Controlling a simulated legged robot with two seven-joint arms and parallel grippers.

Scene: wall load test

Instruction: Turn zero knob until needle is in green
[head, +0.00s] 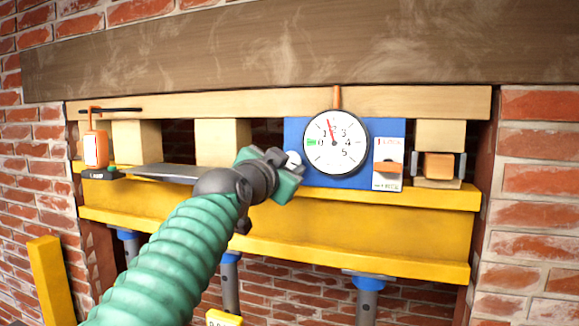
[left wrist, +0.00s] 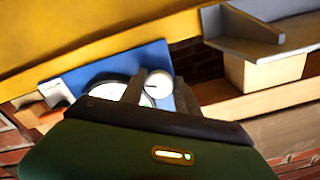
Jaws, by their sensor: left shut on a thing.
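The round white gauge (head: 336,152) is mounted on a blue board (head: 378,128). Its red needle points up and slightly left, near the 1, clear of the green mark (head: 311,142) at the dial's left. The white zero knob (head: 293,158) is at the gauge's lower left. My left gripper (head: 291,168) is shut on it and hides part of it. In the left wrist view the knob (left wrist: 159,82) shows between the two fingers, with the gauge (left wrist: 112,86) partly hidden behind my gripper. My right gripper is in neither view.
A switch plate with an orange lever (head: 388,168) is right of the gauge, then an orange block (head: 438,166) in a grey holder. An orange device (head: 96,149) hangs at left. A yellow beam (head: 350,226) runs below on grey jacks; a wooden beam (head: 300,45) is above.

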